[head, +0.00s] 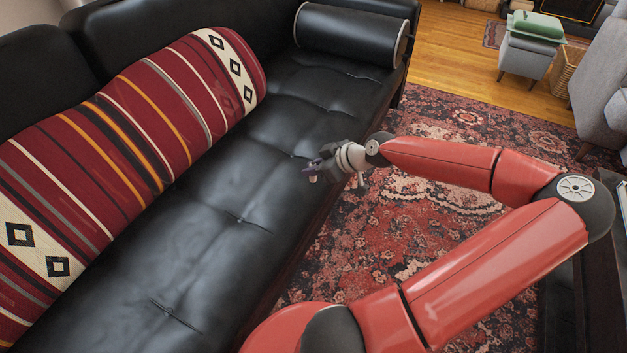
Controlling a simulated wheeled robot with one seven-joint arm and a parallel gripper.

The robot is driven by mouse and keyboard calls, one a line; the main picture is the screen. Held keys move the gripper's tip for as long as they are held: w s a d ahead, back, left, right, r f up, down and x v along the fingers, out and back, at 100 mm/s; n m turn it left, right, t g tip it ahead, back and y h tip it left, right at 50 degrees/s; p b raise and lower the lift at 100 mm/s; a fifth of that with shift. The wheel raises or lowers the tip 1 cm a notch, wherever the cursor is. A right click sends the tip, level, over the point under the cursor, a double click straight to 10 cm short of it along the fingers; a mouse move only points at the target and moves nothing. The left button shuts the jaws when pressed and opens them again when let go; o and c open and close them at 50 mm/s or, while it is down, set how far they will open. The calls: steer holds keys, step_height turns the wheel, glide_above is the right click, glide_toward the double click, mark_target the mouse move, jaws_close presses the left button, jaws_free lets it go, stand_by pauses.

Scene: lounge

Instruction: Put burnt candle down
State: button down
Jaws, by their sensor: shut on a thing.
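My gripper (316,168) is over the front part of the black leather sofa seat (215,215), at about the middle of the picture. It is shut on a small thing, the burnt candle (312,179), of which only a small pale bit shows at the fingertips. The fingers and their dark shape against the black seat hide the rest. I cannot tell whether the candle touches the seat.
A long striped red cushion (150,115) lies along the sofa's back. A black bolster (350,35) lies at the far end. The seat between is clear. A patterned rug (440,235) covers the floor; a grey stool (526,55) and grey armchair (602,80) stand beyond.

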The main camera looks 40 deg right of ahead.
mark_target(313, 179)
steer(key=shift+f+b, duration=0.35)
steer(key=shift+f, duration=1.7)
steer(key=shift+f, duration=0.15)
steer(key=c, duration=1.4)
jaws_free()
steer(key=shift+o, duration=0.2)
